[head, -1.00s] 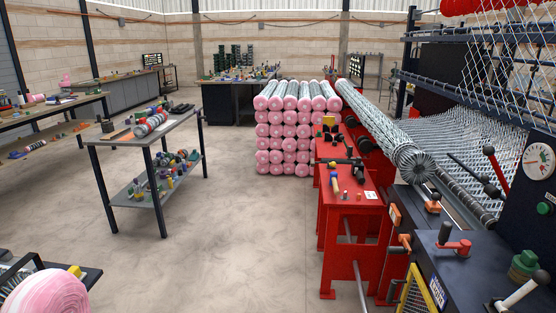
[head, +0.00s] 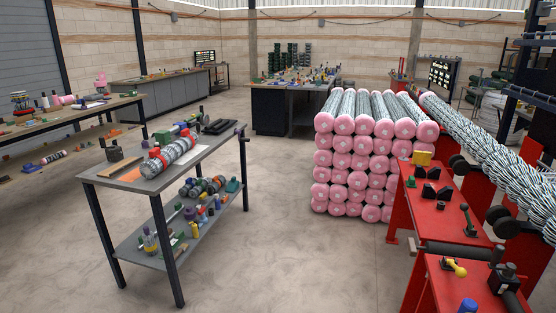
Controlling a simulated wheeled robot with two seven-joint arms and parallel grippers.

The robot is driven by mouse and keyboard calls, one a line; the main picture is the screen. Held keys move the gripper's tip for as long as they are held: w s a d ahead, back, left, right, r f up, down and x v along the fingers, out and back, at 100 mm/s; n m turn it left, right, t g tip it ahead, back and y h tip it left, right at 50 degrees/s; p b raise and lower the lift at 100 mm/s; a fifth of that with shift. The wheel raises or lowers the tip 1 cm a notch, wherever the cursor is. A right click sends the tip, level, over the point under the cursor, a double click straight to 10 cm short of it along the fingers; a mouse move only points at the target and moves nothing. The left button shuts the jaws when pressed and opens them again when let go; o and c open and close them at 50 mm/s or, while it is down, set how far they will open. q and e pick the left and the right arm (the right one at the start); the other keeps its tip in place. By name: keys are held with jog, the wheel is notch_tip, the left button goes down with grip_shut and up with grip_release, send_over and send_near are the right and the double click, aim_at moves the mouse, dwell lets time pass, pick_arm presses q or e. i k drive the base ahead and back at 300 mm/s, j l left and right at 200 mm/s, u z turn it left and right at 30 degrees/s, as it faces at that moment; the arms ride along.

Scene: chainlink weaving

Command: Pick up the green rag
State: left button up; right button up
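I cannot make out a green rag for certain. A small dark green piece (head: 233,185) lies at the right end of the lower shelf of the two-level cart (head: 120,188), at left of centre. It is too small to tell whether it is cloth. Another green item (head: 184,131) lies on the cart's top, behind a grey roll with red bands (head: 168,156). Neither of my grippers is in view.
A stack of pink-ended mesh rolls (head: 352,175) stands right of centre, with a red machine bench (head: 425,210) beside it. A long workbench (head: 75,115) is at left, and another table (head: 285,100) at the back. The floor (head: 290,240) between cart and stack is clear.

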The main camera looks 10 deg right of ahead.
aim_at(411, 182)
jog(key=i+l+z, duration=0.2)
jog(key=i, duration=0.45)
jog(key=i+j+z, duration=0.15)
jog(key=i, duration=0.5)
jog(key=i+z, duration=0.2)
jog(key=i, duration=0.45)
jog(key=i+j+z, duration=0.2)
jog(key=i, duration=0.45)
jog(key=i+z, duration=0.25)
jog(key=i, duration=0.2)
jog(key=i+j+z, duration=0.2)
jog(key=i, duration=0.25)
jog(key=i+j+z, duration=0.1)
jog(key=i+z, duration=0.15)
jog(key=i, duration=0.2)
jog(key=i+l+z, duration=0.3)
jog(key=i, duration=0.25)
jog(key=i+z, duration=0.25)
jog(key=i, duration=0.3)
